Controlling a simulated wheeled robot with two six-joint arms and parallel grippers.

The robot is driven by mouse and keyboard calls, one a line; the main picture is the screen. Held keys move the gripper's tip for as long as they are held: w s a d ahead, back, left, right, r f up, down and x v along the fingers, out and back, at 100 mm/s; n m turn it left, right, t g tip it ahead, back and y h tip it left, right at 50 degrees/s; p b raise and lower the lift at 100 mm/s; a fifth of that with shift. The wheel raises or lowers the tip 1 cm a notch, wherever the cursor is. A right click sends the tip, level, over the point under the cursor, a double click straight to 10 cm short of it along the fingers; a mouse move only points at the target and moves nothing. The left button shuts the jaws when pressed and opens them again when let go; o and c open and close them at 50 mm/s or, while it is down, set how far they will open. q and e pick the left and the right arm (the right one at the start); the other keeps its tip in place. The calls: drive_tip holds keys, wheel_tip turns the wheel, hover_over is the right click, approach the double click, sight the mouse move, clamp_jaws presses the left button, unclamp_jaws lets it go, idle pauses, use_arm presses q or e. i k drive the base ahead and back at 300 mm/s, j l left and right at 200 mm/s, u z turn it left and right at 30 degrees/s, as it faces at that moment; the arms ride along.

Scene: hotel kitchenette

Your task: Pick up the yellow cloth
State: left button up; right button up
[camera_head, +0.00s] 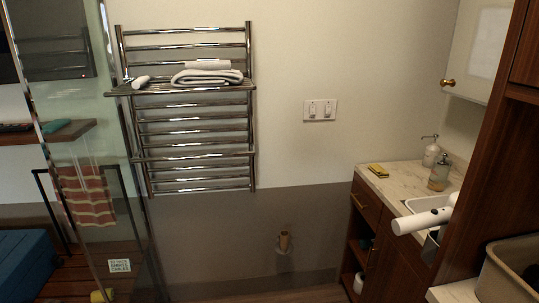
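A small yellow cloth (378,170), with a dark edge or underside, lies flat on the pale marble counter (398,182) at the right, near its back left corner. It looks small from here and its folds cannot be made out. Nothing touches it from above. I see neither my left nor my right gripper in the head view.
A soap bottle (439,174) and a white dispenser (431,152) stand right of the cloth, near the sink (431,202). A white cylinder (422,221) juts out before the counter. A wooden panel (484,160) blocks the right. Glass (75,150) stands left.

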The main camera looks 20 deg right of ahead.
sight(380, 172)
drive_tip(key=k+j+z, duration=0.15)
drive_tip(key=z, duration=0.6)
drive_tip(key=i+z, duration=0.1)
drive_tip(key=z, duration=0.2)
drive_tip(key=i+z, duration=0.1)
drive_tip(key=z, duration=0.2)
drive_tip(key=j, duration=0.25)
